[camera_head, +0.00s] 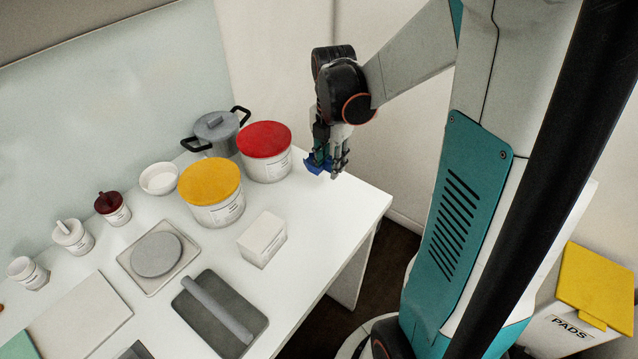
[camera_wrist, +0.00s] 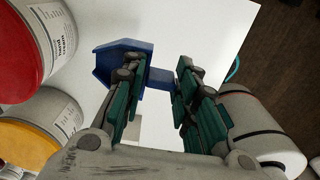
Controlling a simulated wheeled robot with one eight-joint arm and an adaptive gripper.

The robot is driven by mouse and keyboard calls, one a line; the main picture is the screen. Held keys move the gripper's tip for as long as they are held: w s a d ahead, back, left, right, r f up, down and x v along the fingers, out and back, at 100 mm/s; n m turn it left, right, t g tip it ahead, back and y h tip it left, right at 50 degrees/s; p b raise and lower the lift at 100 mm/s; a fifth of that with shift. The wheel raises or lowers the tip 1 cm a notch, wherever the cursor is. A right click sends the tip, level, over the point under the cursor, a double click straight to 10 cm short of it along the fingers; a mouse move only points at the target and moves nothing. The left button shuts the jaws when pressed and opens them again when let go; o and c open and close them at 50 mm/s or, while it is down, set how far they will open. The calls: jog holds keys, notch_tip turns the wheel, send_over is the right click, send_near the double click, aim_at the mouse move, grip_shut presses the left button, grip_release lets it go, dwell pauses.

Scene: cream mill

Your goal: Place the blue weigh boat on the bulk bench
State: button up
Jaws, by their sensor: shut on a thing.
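The blue weigh boat (camera_head: 315,166) is a small angular tray near the far right corner of the white bench (camera_head: 345,205). My gripper (camera_head: 328,160) points down and is shut on the boat's narrow end. In the wrist view the wide part of the boat (camera_wrist: 119,51) sticks out past the left finger, and its narrow part is between the fingers of my gripper (camera_wrist: 160,78). The bench top (camera_wrist: 190,20) shows behind the boat. I cannot tell whether the boat touches the bench or is just above it.
A red-lidded tub (camera_head: 265,150), a yellow-lidded tub (camera_head: 212,192) and a grey pot (camera_head: 217,130) stand left of my gripper. A white box (camera_head: 262,240) and a scale (camera_head: 157,255) stand nearer. The bench's right edge is close; the right corner is clear. A yellow-lidded bin (camera_head: 590,290) stands at right.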

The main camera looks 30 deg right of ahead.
aim_at(329, 196)
notch_tip(329, 196, down, 10)
jog(key=b, duration=0.2)
jog(key=shift+r+b, duration=0.25)
jog(key=shift+b, duration=0.1)
jog(key=shift+f, duration=0.15)
jog(key=o, duration=0.8)
notch_tip(329, 196, up, 12)
jog(key=p, duration=0.4)
jog(key=shift+r, duration=0.2)
